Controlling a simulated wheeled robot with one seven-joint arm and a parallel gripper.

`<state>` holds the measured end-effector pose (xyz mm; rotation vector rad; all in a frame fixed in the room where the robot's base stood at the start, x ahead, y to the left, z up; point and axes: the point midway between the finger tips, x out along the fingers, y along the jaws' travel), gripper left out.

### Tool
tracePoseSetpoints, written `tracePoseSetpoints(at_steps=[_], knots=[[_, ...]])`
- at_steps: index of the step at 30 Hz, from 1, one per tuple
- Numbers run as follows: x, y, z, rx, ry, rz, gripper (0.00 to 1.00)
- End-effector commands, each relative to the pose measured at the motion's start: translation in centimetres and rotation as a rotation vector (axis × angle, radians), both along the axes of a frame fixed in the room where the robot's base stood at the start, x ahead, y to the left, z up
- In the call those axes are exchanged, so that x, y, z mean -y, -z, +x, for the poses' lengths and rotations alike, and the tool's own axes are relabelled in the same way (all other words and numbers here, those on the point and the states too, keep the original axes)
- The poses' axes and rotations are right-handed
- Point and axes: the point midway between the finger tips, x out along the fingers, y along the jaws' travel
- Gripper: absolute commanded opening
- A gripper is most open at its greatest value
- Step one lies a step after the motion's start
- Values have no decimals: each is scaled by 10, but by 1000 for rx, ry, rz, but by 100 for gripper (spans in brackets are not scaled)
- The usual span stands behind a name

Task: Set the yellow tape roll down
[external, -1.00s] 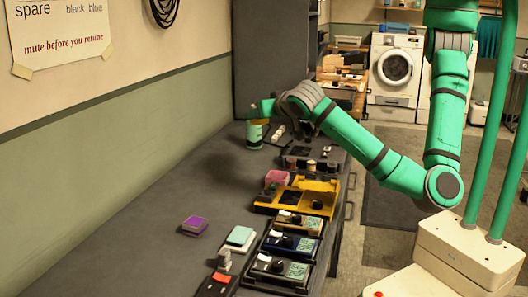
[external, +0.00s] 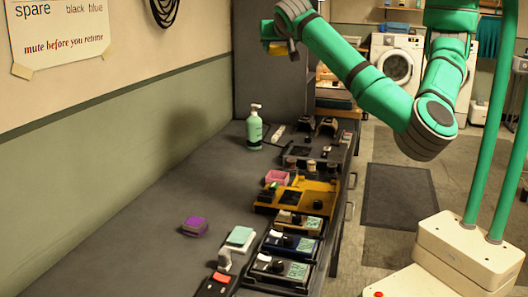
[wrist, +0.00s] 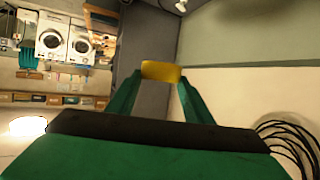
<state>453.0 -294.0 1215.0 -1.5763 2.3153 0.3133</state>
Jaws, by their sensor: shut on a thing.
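My gripper (external: 280,47) is raised high above the far end of the dark bench (external: 155,252), level with the upper part of the tall grey panel. It is shut on the yellow tape roll, which shows as a small yellow edge in the external view (external: 278,48). In the wrist view the yellow tape roll (wrist: 161,72) sits between the tips of the two green fingers. Its far side and any hole are hidden. The roll is in the air, well clear of the bench.
A green pump bottle (external: 254,129) stands at the bench's far end. A yellow tray (external: 322,186), a pink container (external: 277,177) and several dark boxes line the right edge. A purple block (external: 195,225) lies nearer. The left strip of bench is bare.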

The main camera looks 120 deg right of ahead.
Motion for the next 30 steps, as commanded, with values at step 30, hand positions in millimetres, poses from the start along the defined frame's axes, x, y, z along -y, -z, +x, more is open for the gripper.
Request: tracePoseSetpoints(at_steps=[30], knots=[[1, 210, -5, -6, 14, -2, 24]])
